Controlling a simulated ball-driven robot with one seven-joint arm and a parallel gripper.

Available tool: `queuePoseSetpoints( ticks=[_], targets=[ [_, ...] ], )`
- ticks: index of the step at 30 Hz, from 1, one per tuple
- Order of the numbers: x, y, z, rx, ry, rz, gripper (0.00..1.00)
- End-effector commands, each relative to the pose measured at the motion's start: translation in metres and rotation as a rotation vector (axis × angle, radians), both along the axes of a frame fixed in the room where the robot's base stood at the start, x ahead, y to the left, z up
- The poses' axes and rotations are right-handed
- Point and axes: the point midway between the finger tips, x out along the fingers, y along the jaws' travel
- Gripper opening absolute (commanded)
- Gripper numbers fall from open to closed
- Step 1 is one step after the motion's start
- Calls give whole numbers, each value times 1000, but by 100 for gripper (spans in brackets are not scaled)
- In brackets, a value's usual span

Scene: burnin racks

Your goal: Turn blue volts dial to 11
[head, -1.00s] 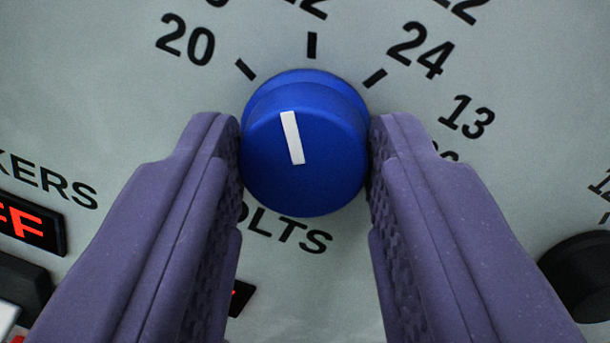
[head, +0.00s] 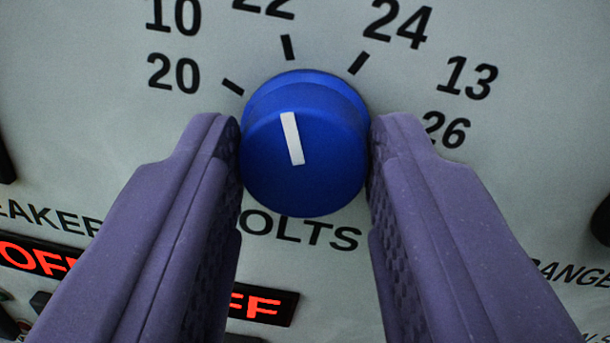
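The blue volts dial (head: 310,165) sits in the middle of the head view, with a white pointer line (head: 293,138) on its face. The pointer leans slightly left of straight up, roughly toward the middle tick (head: 288,48). That tick's label looks like 22, cut off by the top edge; any 11 is out of view. The left tick (head: 232,87) is marked 10 and 20, the right tick (head: 358,63) 24. My gripper (head: 305,160) has one finger on each side of the dial, closed against it.
The grey panel (head: 540,180) carries 13 and 26 on the right of the dial and VOLTS below it. Red-lit displays (head: 262,307) show at the lower left, partly hidden by my fingers. Dark parts show at the left and right edges.

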Motion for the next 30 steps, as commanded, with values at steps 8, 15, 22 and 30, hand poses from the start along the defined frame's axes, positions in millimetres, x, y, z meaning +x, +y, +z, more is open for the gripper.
queuePoseSetpoints(
  ticks=[8,15,22,30],
  targets=[
    [0,0,-1,-1,2,0,64],
    [-10,-1,-1,1,2,0,64],
    [-53,-4,-4,2,3,-1,64],
    [-78,-5,-7,0,1,1,64]
  ],
)
